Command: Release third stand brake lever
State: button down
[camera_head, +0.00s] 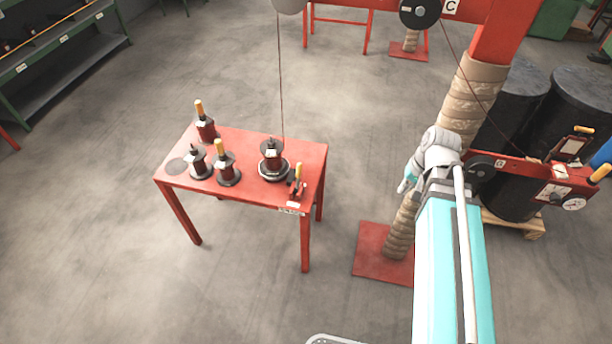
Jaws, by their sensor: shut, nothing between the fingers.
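A small red bracket with an upright yellow-handled lever (298,172) stands at the right front corner of the red table (300,148). At the right, a red arm-like stand part (520,171) carries a lettered plate, a gauge (573,203) and a yellow handle (600,173). Another lever with an orange top (583,130) shows just above it. I cannot tell which of these is the third stand's brake lever. My arm rises from the bottom right and bends in front of the wrapped post; its end and my gripper are not visible.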

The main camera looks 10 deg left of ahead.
aim_at(298, 177)
jog(key=w+a+f+m+y+b, duration=0.5)
jog(key=w+a+f+y+b, duration=1)
jog(key=b, duration=2.4)
jog(key=shift+w+a+f+g+y, duration=0.3)
jog(key=shift+w+a+f+y, duration=0.1)
jog(key=shift+w+a+f, duration=2.5)
jog(key=shift+s+a+f, duration=0.3)
jog(key=shift+s+f, duration=0.1)
jog(key=shift+f, duration=0.1)
jog(key=a, duration=0.9)
jog(key=shift+s+a+r, duration=0.1)
jog(key=shift+s, duration=0.1)
jog(key=shift+s+a+r+p, duration=0.25)
jog(key=shift+s+r+p, duration=0.15)
jog(key=shift+s, duration=0.2)
jog(key=shift+s+a+r+p, duration=0.25)
jog(key=shift+s+r+p, duration=0.1)
jog(key=shift+s, duration=0.25)
jog(key=shift+s+a+r, duration=0.15)
jog(key=shift+s+r, duration=0.1)
jog(key=shift+s, duration=0.25)
jog(key=shift+s+a, duration=0.15)
